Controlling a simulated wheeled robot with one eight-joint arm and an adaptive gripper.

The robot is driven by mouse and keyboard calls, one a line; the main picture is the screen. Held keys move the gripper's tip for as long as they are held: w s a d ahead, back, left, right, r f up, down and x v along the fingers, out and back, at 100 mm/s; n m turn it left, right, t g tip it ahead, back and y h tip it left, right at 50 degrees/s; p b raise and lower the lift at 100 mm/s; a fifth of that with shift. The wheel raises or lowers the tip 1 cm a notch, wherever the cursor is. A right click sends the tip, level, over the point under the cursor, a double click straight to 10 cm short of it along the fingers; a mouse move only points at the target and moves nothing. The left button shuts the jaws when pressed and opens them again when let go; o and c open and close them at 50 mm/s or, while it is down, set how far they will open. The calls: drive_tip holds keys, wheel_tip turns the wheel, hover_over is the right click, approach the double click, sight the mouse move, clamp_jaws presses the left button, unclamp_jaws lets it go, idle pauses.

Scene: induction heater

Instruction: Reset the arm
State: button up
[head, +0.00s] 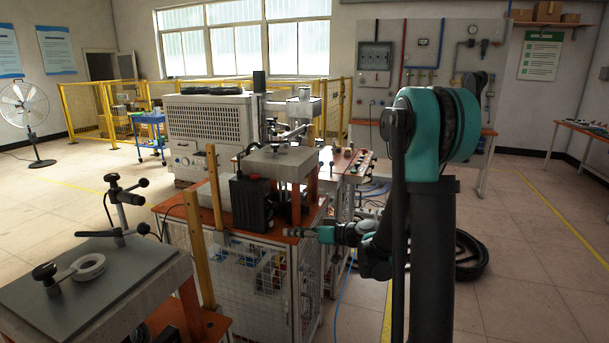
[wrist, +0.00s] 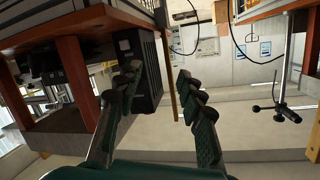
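My arm stands upright at the right of centre in the head view, and its lower part reaches left at table height. My gripper (head: 298,232) is at the orange edge of the heater's table, just right of the black box (head: 252,203). It looks close to the table edge, but I cannot tell if it touches. In the wrist view my gripper (wrist: 159,74) has its two fingers apart with nothing held between them. The black box (wrist: 143,62) shows behind the left finger there. The induction heater's white cabinet (head: 212,125) stands behind the table.
Yellow posts (head: 197,245) rise beside the table. A black hose coil (head: 470,257) lies on the floor behind my arm. The floor at right is open.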

drive_tip(key=s+d+f+m+g+h, duration=0.1)
drive_tip(key=s+d+f+m+h, duration=0.1)
drive_tip(key=s+d, duration=0.5)
drive_tip(key=s+d+f+m+g+h, duration=0.1)
drive_tip(key=s+d+f+m+h, duration=0.2)
drive_tip(key=s, duration=0.7)
drive_tip(key=s+d+f+m+g+h, duration=0.1)
drive_tip(key=s+d+f+m+h, duration=0.1)
drive_tip(key=s+d+f+h, duration=0.3)
drive_tip(key=s+d+h, duration=0.3)
drive_tip(key=d, duration=0.4)
drive_tip(key=shift+s+f+m, duration=0.2)
drive_tip(key=shift+s+m, duration=0.2)
drive_tip(key=shift+o, duration=0.6)
